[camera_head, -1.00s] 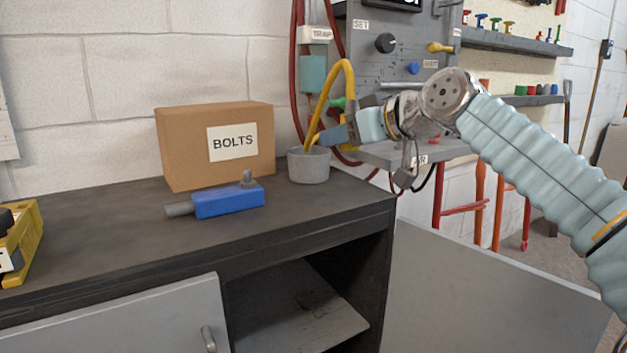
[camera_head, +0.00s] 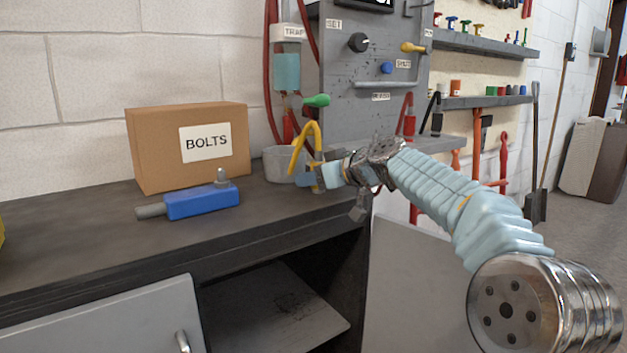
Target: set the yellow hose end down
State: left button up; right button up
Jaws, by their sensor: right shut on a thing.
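The yellow hose (camera_head: 306,128) makes a tight arch just right of the grey pot (camera_head: 277,166) at the bench's back right corner. My right gripper (camera_head: 312,178) is shut on the yellow hose end, low beside the pot and close to the bench top. A bit of yellow shows below the fingers. The fingers partly hide the held end, and I cannot tell whether it touches the bench. My left gripper is not in view.
A BOLTS box (camera_head: 160,150) and a blue tool (camera_head: 203,201) stand left of the pot on the dark bench (camera_head: 90,245). The grey panel (camera_head: 340,75) with knobs rises behind my right arm. The bench front is clear.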

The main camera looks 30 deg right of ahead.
jog(key=shift+f, duration=0.1)
jog(key=o, duration=1.2)
jog(key=shift+c, duration=0.2)
jog(key=shift+r, duration=0.3)
jog(key=v, duration=1.2)
jog(key=shift+f, duration=0.1)
